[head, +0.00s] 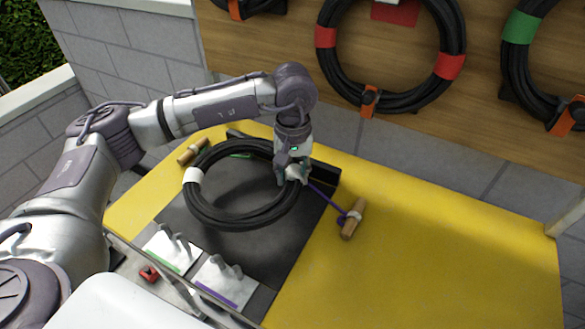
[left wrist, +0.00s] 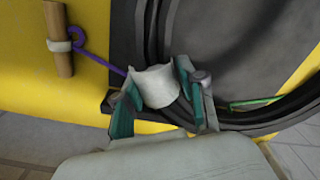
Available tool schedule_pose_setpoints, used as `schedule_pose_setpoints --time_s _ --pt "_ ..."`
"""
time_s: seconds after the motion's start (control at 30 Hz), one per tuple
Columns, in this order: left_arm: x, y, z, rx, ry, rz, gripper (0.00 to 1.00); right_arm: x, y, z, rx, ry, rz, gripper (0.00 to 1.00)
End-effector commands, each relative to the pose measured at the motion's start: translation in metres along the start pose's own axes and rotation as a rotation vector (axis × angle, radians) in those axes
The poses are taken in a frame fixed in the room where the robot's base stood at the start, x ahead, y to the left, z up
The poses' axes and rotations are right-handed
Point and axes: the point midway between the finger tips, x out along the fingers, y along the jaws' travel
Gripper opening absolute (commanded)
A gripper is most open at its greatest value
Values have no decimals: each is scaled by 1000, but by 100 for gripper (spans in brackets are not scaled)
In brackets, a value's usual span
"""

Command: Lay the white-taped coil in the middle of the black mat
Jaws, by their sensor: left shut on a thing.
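The white-taped coil (head: 230,222) is a black ring of hose with white tape on its left (head: 193,175) and right sides. It is over the black mat (head: 262,262) on the yellow table, towards the mat's far part. I cannot tell whether it touches the mat all round. My left gripper (head: 293,174) is shut on the coil's right-hand white tape. In the left wrist view, its teal fingers (left wrist: 157,92) sit on both sides of the white tape (left wrist: 154,84). My right gripper is not in view.
A wooden handle with a purple hook (head: 352,218) lies right of the mat, its hook pointing towards the coil. Another wooden handle (head: 193,151) lies at the back left. White plates with grey pegs (head: 222,283) stand at the front. Red-taped (head: 450,65) and green-taped (head: 522,27) coils hang behind. The table's right is clear.

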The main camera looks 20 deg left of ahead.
Motion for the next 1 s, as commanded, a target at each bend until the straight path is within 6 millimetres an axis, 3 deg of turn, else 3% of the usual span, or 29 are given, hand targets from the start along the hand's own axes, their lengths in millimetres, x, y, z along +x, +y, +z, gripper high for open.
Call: schedule_pose_setpoints --time_s 0.5,0.97,1.0 --pt "51 1 0 0 2 0 0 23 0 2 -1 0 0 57" --pt "59 1 -1 0 3 1 0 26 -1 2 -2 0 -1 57" --pt "59 1 -1 0 3 1 42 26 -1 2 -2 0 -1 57"
